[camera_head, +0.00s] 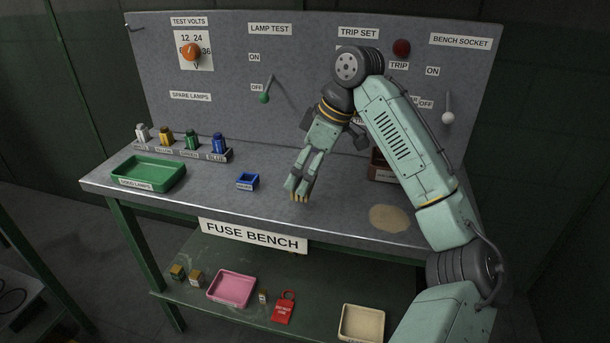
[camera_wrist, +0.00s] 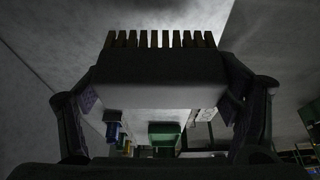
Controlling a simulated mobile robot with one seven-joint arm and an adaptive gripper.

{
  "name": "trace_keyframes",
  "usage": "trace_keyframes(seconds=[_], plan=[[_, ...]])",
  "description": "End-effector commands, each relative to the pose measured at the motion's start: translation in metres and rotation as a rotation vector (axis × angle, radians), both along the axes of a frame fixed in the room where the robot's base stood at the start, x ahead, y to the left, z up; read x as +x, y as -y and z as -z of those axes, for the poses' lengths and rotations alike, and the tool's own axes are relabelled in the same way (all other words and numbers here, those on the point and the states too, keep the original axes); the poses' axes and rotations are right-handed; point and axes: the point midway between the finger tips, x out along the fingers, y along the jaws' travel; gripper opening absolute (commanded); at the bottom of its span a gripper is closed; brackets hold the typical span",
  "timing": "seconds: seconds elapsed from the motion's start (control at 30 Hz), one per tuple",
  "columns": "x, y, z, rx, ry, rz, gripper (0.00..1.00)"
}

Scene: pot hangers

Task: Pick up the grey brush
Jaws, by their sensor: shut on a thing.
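The grey brush (camera_wrist: 160,78) fills the upper middle of the wrist view, with a row of tan bristles (camera_wrist: 158,40) along its far edge. My gripper (camera_wrist: 163,105) has one finger on each side of it and is shut on it. In the head view my gripper (camera_head: 299,190) points down and to the left, above the grey bench top. Only the tan bristle tips of the brush show clearly at its fingertips there. Its handle is mostly hidden.
Coloured lamps stand behind the green tray. A tan patch of dust (camera_head: 389,218) lies to the right. A panel with levers (camera_head: 265,97) rises behind.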

Motion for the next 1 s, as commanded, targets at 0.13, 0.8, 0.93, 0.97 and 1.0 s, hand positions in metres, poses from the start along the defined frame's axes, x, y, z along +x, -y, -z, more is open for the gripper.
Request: trace_keyframes(seconds=[0.13, 0.8, 0.93, 0.97, 1.0], plan=[[-0.035, 0.001, 0.001, 0.001, 0.005, -0.001, 0.53], [-0.141, 0.001, -0.013, 0.0, 0.001, 0.002, 0.53], [-0.141, 0.001, -0.013, 0.0, 0.001, 0.002, 0.53], [-0.141, 0.001, -0.013, 0.001, 0.002, 0.002, 0.53], [-0.141, 0.001, -0.013, 0.0, 0.001, 0.002, 0.53]])
